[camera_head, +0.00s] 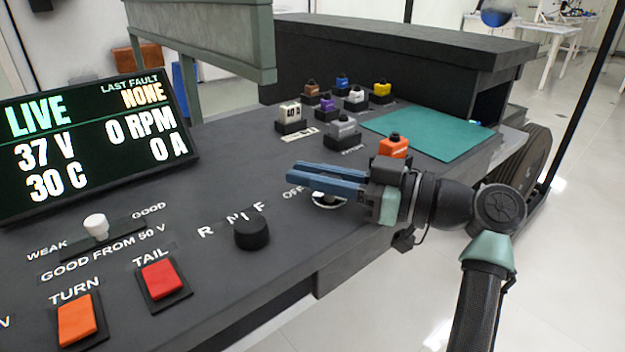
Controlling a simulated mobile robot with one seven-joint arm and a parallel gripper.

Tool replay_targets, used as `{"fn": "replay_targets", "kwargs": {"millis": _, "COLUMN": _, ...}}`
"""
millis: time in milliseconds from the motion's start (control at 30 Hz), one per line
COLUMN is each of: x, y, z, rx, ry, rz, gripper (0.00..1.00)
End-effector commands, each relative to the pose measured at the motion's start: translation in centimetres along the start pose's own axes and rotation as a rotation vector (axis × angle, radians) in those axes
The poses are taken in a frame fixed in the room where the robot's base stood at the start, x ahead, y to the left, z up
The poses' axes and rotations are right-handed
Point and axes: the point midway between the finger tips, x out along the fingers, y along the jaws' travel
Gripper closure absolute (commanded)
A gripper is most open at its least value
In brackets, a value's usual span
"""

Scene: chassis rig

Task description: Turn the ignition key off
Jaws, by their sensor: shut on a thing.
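My gripper (293,172) reaches in from the right, its blue fingers lying nearly level over the dark console. The fingers are close together, shut on the ignition key, which they hide almost completely. I cannot see which way the key is turned. The display (95,140) reads LIVE, 37 V, 30 C, 0 RPM, 0 A and last fault NONE.
A black R-N-F knob (251,232) stands left of the switch. Red TAIL (161,280) and orange TURN (76,319) rockers are at front left. An orange-topped block (394,146) sits close behind my gripper. Several coloured plugs and a green mat (440,128) lie farther back.

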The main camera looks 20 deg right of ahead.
Motion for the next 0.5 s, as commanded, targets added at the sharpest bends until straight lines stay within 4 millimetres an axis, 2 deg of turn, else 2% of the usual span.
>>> {"fn": "replay_targets", "kwargs": {"millis": 500, "x": 0.07, "y": -0.14, "z": 0.02, "rx": -0.001, "ry": -0.002, "rz": -0.04, "gripper": 1.0}}
